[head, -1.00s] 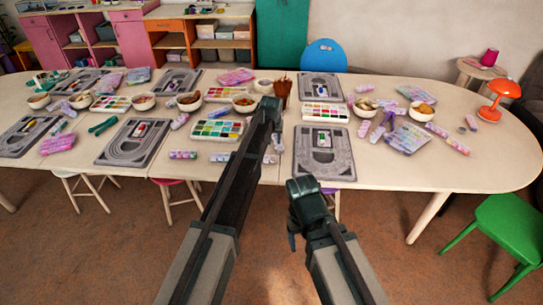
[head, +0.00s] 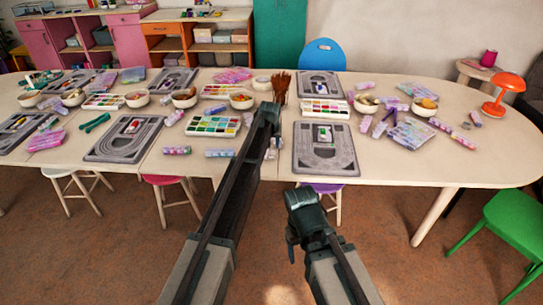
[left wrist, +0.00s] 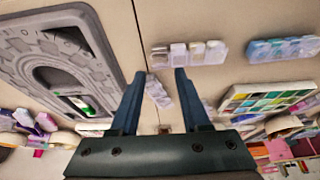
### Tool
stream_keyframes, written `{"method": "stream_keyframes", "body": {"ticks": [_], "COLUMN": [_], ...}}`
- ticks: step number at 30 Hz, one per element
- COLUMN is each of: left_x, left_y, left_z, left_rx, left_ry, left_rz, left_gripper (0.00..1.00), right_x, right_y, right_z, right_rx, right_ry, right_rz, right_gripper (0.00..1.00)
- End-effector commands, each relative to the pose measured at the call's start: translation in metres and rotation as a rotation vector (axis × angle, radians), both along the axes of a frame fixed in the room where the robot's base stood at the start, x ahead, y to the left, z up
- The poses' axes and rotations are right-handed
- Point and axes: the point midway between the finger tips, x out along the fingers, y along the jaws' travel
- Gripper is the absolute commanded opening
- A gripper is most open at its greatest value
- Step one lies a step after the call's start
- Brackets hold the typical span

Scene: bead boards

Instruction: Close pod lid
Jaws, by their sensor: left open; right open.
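Small pastel bead pods lie in strips on the table. One strip (head: 177,150) and another (head: 219,153) are near the front edge, left of my left gripper (head: 271,108). A further strip (head: 271,147) is partly hidden beside that gripper. In the left wrist view, my left gripper (left wrist: 160,72) is open and empty; a pale pod strip (left wrist: 158,91) shows between its fingers, and another strip (left wrist: 188,53) lies just right of the fingertips. I cannot tell which lid stands open. My right gripper (head: 292,243) is open and empty, low in front of the table.
A grey bead board (head: 340,165) lies right of my left gripper, another (head: 110,150) to its left. A paint-like bead palette (head: 213,125), bowls (head: 241,100) and a brown brush cup (head: 281,95) stand near. The table's right front (head: 400,172) is clear.

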Motion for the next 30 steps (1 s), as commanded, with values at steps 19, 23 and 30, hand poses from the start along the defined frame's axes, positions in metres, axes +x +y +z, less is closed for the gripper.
{"method": "stream_keyframes", "body": {"ticks": [19,23,30], "left_x": [0.014,0.014,0.014], "left_y": [0.0,0.0,0.0], "left_z": [-0.033,-0.033,-0.033], "left_rx": [0.0,0.0,0.0], "left_ry": [0.0,0.0,0.0], "left_rz": [0.0,0.0,0.0], "left_gripper": [0.37,0.14,0.0], "right_x": [0.0,0.0,0.0], "right_y": [0.0,0.0,0.0], "right_z": [-0.033,-0.033,-0.033], "right_rx": [0.0,0.0,0.0], "right_ry": [0.0,0.0,0.0], "right_rz": [0.0,0.0,0.0], "right_gripper": [0.72,0.72,0.72]}}
